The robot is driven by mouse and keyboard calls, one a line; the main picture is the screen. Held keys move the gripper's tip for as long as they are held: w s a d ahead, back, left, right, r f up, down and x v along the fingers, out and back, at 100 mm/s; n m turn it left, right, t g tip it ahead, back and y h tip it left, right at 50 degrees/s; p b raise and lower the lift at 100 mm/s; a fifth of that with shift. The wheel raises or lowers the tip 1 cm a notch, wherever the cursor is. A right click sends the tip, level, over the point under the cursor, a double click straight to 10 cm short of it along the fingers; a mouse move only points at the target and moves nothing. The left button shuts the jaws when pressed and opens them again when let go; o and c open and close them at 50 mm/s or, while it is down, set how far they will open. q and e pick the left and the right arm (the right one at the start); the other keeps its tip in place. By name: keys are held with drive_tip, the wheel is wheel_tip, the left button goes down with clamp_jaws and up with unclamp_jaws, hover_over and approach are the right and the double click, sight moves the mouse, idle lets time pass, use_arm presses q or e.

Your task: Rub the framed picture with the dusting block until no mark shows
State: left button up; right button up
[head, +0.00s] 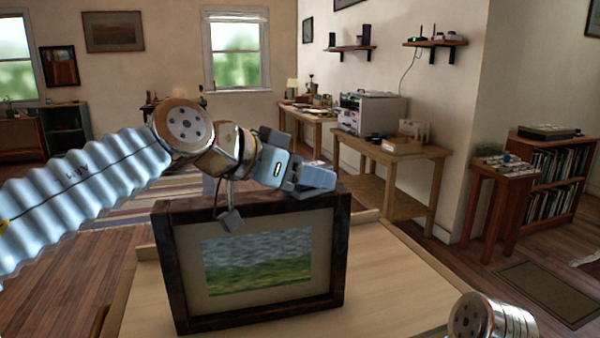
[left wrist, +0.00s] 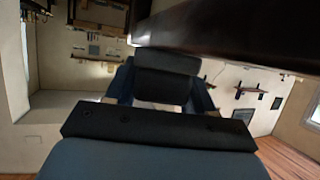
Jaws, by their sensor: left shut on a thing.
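The framed picture (head: 258,262) stands upright on the pale tabletop in the head view. It has a dark wooden frame, a cream mat and a blurry grey-and-green landscape. I cannot make out a distinct mark on it at this size. My left gripper (head: 305,177) is at the top right of the frame, partly in front of its top edge. It is shut on the dusting block, a dark padded piece (left wrist: 165,76) between the fingers in the left wrist view. The block is mostly hidden in the head view, and I cannot tell whether it touches the picture. My right gripper is not in view.
The pale tabletop (head: 395,285) is clear to the right of the frame. In the left wrist view, the dark frame edge (left wrist: 235,30) runs close above the gripper. A wooden side table (head: 405,150) and a record shelf (head: 548,180) stand farther off at the right.

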sight(197, 202)
use_arm(q)
drive_tip(key=shift+s+a+f, duration=0.1)
drive_tip(key=shift+s+a, duration=0.1)
drive_tip(key=shift+a, duration=0.7)
drive_tip(key=shift+s+a+f, duration=0.1)
drive_tip(key=shift+s+a, duration=0.1)
drive_tip(key=shift+a, duration=0.65)
drive_tip(key=shift+s+a+r, duration=0.1)
drive_tip(key=shift+s+a, duration=0.15)
drive_tip(key=shift+a, duration=0.85)
drive_tip(key=shift+s+a+r, duration=0.1)
drive_tip(key=shift+s+a, duration=0.1)
drive_tip(key=shift+a, duration=0.9)
drive_tip(key=shift+s+a+r, duration=0.1)
drive_tip(key=shift+s+a, duration=0.15)
drive_tip(key=shift+a, duration=0.85)
drive_tip(key=shift+s+a+f, duration=0.1)
drive_tip(key=shift+s+a, duration=0.15)
drive_tip(key=shift+a, duration=0.8)
drive_tip(key=shift+s+a+f, duration=0.1)
drive_tip(key=shift+s+a, duration=0.1)
drive_tip(key=shift+a, duration=0.9)
drive_tip(key=shift+s+a+f, duration=0.1)
drive_tip(key=shift+s+a, duration=0.15)
drive_tip(key=shift+a, duration=0.8)
drive_tip(key=shift+r, duration=3.15)
drive_tip(key=shift+r, duration=0.1)
